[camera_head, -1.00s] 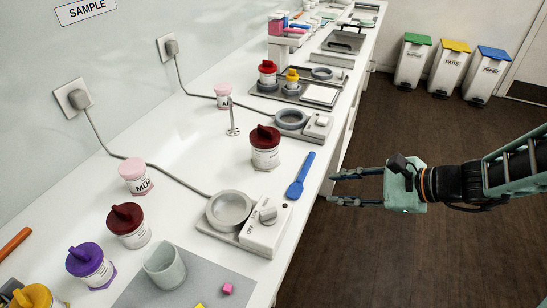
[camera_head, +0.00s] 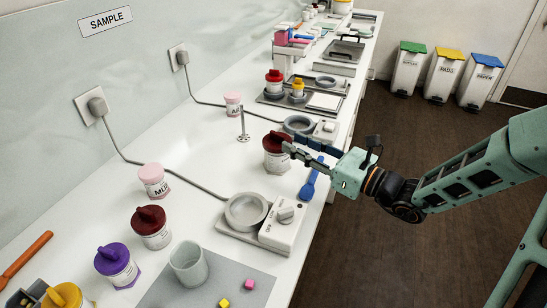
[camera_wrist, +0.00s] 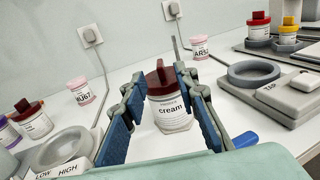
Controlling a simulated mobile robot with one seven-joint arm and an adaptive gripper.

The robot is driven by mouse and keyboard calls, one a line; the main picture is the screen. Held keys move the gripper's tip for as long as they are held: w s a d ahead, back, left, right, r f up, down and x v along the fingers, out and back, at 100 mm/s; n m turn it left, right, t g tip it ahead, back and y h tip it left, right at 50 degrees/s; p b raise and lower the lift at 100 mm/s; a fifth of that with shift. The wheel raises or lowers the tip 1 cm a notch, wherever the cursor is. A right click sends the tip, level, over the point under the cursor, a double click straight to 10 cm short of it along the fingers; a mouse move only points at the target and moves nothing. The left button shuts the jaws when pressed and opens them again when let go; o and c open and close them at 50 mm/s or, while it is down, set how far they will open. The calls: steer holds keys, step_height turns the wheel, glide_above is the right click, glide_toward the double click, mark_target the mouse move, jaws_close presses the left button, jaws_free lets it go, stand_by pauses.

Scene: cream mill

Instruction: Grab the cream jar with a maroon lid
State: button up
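The cream jar, white with a maroon lid (camera_head: 276,161), stands upright on the white counter. In the wrist view its label reads "cream" (camera_wrist: 170,113). My gripper (camera_head: 294,145) has come in from the right at the jar's height. In the wrist view my gripper (camera_wrist: 161,82) is open, with one blue-padded finger on each side of the jar. I cannot tell whether either finger touches it. A second maroon-lidded jar (camera_head: 151,229) stands nearer, at the left; its label is not readable.
A blue spatula (camera_head: 311,182) lies just right of the jar. A hot plate with a dial (camera_head: 283,224) stands nearer, a metal post (camera_head: 243,126) behind left. Pink-lidded jars (camera_head: 154,181) and a purple-lidded jar (camera_head: 117,264) line the left.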

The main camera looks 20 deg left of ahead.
mark_target(284, 139)
steer(key=x, duration=0.6)
steer(key=shift+w+a+f, duration=0.1)
steer(key=shift+w+a, duration=0.05)
steer(key=shift+a, duration=0.15)
jaws_close()
